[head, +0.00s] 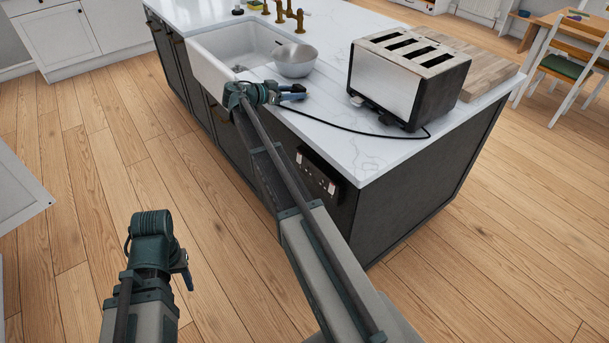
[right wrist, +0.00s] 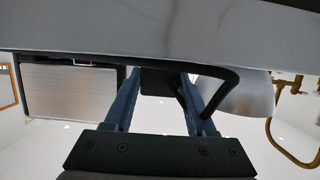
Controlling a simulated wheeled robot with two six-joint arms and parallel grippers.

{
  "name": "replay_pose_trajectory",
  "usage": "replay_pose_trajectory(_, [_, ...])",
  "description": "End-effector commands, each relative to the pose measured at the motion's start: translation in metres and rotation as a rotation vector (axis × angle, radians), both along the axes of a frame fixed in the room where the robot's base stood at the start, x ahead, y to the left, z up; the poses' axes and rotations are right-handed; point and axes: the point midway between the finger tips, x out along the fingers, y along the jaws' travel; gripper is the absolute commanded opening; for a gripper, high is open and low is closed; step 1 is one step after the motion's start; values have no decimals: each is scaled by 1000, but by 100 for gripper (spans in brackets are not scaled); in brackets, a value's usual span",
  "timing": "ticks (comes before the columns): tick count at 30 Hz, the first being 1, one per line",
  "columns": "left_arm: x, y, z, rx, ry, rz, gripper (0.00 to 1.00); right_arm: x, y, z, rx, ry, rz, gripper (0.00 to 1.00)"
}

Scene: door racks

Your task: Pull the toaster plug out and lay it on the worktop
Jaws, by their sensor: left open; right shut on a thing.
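The toaster (head: 408,75), silver and black with several slots, stands on the white marble worktop (head: 345,148). My right gripper (head: 298,92) is over the worktop between the sink bowl and the toaster. In the right wrist view it is shut on the black toaster plug (right wrist: 160,82), close to the worktop surface; I cannot tell if they touch. In the head view the gripper hides the plug. The black cord (head: 350,129) runs from there across the worktop to the toaster. My left gripper (head: 187,277) is open and empty, low over the wooden floor.
The black socket panel (head: 317,174) is on the dark island side, below the worktop edge, with no plug in it. A metal bowl (head: 295,61) stands by the white sink (head: 215,62). A wooden board (head: 480,70) lies behind the toaster.

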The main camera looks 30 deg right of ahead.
Motion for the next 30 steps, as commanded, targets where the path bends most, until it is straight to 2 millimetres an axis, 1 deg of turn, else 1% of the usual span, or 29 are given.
replay_pose_trajectory(6, [0,0,0,0,0,0,50,0,0,0,0,0,0,0])
replay_pose_trajectory(7, [0,0,0,0,0,0,50,0,0,0,0,0,0,58])
replay_pose_trajectory(11, [0,0,0,0,0,0,50,0,0,0,0,0,0,81])
replay_pose_trajectory(12, [0,0,0,0,0,0,50,0,0,0,0,0,0,88])
replay_pose_trajectory(13, [0,0,0,0,0,0,50,0,0,0,0,0,0,91])
replay_pose_trajectory(23, [0,0,2,0,0,0,50,0,3,1,0,0,1,91])
replay_pose_trajectory(26, [0,0,6,0,0,0,50,-1,13,6,0,-1,2,91])
replay_pose_trajectory(30, [0,0,15,0,0,0,50,-3,40,15,0,0,4,91])
